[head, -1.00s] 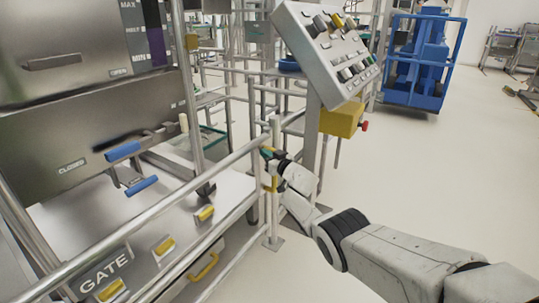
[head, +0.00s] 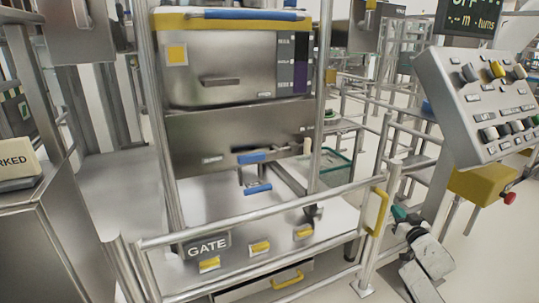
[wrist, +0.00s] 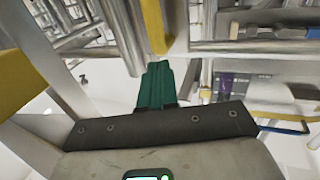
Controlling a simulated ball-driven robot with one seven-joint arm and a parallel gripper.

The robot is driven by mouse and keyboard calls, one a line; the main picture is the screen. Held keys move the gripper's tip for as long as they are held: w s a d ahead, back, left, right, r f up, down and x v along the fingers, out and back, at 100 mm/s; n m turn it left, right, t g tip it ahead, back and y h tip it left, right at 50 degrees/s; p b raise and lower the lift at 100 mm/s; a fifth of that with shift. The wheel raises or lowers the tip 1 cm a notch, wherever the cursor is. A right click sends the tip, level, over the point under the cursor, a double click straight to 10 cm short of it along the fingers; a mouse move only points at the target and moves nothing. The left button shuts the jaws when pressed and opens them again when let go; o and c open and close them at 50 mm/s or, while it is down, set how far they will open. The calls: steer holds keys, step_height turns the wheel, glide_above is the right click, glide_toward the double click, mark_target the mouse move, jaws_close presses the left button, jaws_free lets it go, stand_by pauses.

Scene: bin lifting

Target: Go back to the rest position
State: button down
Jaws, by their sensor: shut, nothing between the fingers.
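My gripper (head: 399,214) shows at the lower right of the head view, at the end of my white arm. Its green fingers are shut together and empty in the wrist view (wrist: 155,82). The gate (head: 208,245) is a metal rail barrier with a yellow upright handle (head: 377,211). The fingertips are just right of this handle; a yellow bar (wrist: 152,25) shows right ahead of them in the wrist view. I cannot tell whether they touch it.
Behind the gate stands a steel bin machine (head: 235,70) with blue handles (head: 257,188). A control panel (head: 490,100) with a yellow box (head: 480,183) below is at the right. A steel cabinet (head: 45,235) stands at the left. Open floor shows at the lower right.

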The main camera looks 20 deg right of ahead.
steer(key=s+a+f+m+g, duration=0.1)
steer(key=s+a+f+g, duration=0.2)
steer(key=a+f, duration=0.55)
steer(key=s+a+f+m+g, duration=0.1)
steer(key=s+a+f+g, duration=0.3)
steer(key=a, duration=0.7)
steer(key=s+a+f+n+g+y, duration=0.1)
steer(key=s+a+f+g+y, duration=0.15)
steer(key=s+a, duration=0.6)
steer(key=s+a+f+n+g+y, duration=0.1)
steer(key=s+a+f+n+g, duration=0.15)
steer(key=s+a, duration=0.6)
steer(key=s+a+r+n+g+y, duration=0.1)
steer(key=s+a+r+g, duration=0.1)
steer(key=s, duration=0.6)
steer(key=s+a+r+n+g+y, duration=0.1)
steer(key=s+a+r+g, duration=0.15)
steer(key=s, duration=0.65)
step_height(320, 180, up, 22)
steer(key=p, duration=2.2)
steer(key=shift+d+r, duration=0.25)
steer(key=shift+d, duration=0.05)
steer(key=shift+w+t, duration=0.1)
steer(key=shift+t, duration=0.15)
